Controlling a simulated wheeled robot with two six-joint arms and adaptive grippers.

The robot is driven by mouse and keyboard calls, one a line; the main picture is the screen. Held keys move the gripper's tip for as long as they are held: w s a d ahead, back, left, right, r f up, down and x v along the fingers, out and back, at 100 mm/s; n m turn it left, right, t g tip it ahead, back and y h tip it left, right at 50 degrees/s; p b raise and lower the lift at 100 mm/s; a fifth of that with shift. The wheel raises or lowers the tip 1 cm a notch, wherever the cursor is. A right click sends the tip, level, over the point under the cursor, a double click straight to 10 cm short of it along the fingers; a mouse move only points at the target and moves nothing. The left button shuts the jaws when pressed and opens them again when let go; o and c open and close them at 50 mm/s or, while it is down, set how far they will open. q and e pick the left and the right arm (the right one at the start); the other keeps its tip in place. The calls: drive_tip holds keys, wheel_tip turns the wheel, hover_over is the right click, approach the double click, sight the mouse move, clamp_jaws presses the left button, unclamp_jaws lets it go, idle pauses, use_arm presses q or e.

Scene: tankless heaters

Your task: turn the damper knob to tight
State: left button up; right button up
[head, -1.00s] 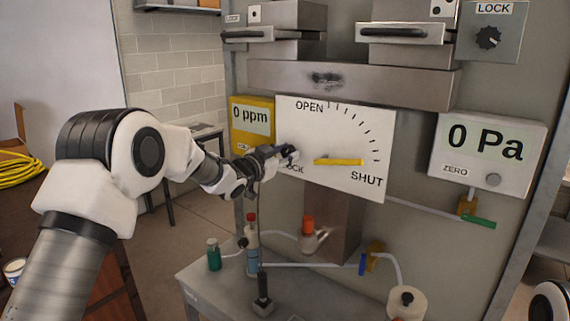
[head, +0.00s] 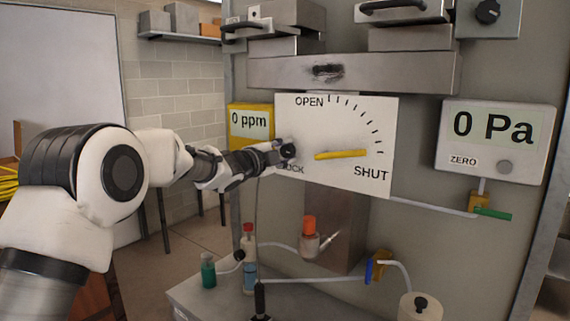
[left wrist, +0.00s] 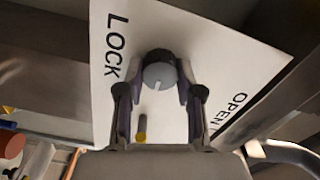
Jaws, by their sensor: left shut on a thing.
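The white damper panel (head: 345,112) on the grey wall is marked OPEN at the top, SHUT at lower right and LOCK at lower left. A yellow lever (head: 341,154) on it lies almost level, its end towards the right, above SHUT. A small dark round knob (head: 289,151) sits above the LOCK label. My left gripper (head: 283,152) is at this knob. In the left wrist view the gripper's two fingers (left wrist: 160,84) are closed on either side of the knob (left wrist: 158,73), whose grey face bears a pale mark. The word tight is not readable anywhere.
A yellow 0 ppm meter (head: 251,122) is left of the panel, behind my arm. A 0 Pa gauge (head: 497,142) is to the right. Steel boxes with handles (head: 408,12) are above.

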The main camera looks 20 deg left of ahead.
use_arm(q)
drive_tip(key=m+b, duration=0.2)
drive_tip(key=m, duration=0.1)
drive_tip(key=shift+f, duration=0.15)
drive_tip(key=shift+m+b, duration=0.6)
drive_tip(key=shift+m, duration=0.2)
drive_tip(key=o, duration=1.2)
drive_tip(key=shift+c, duration=0.2)
drive_tip(key=shift+s, duration=0.1)
drive_tip(key=v, duration=1.1)
drive_tip(key=shift+s, duration=0.35)
drive_tip(key=shift+a, duration=0.1)
